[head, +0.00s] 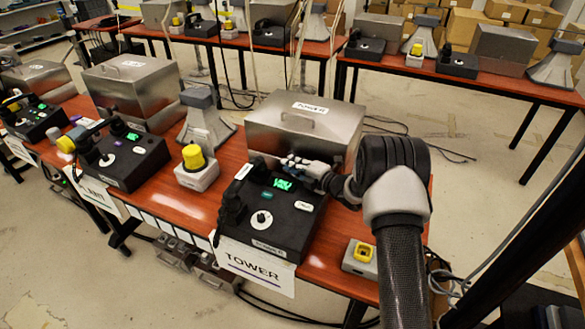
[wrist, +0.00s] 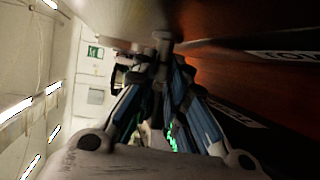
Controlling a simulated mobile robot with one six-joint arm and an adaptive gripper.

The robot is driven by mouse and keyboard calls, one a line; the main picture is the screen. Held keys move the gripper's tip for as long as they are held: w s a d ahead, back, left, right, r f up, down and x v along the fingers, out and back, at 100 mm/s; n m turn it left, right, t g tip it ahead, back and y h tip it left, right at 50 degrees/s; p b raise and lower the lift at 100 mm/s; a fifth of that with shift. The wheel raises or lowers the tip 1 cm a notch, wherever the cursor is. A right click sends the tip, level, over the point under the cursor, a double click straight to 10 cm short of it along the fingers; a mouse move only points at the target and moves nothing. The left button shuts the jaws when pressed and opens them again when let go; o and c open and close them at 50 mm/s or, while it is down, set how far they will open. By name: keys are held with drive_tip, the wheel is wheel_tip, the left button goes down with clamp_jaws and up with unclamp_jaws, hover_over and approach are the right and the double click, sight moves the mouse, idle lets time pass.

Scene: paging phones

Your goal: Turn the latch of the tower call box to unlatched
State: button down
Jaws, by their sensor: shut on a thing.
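The tower call box (head: 300,128) is a brushed metal box with a "TOWER" label and a handle on its lid. It stands on the red-brown table, with its lid down. My gripper (head: 288,161) reaches in from the right to the lower front face of the box. In the wrist view my gripper (wrist: 160,62) has its blue-sided fingers closed around a small grey latch (wrist: 163,37) under the box's blurred metal surface. The fingers hide the latch in the head view, and I cannot tell its turn angle.
A black phone console (head: 268,222) with a green display and handset sits directly in front of the box. A yellow-topped button (head: 194,157) and a grey horn (head: 205,122) stand left. A yellow-framed switch box (head: 361,256) is at the front right. The plant call box (head: 132,88) is further left.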

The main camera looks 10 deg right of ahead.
drive_tip(key=c, duration=1.9)
unclamp_jaws()
drive_tip(key=v, duration=1.2)
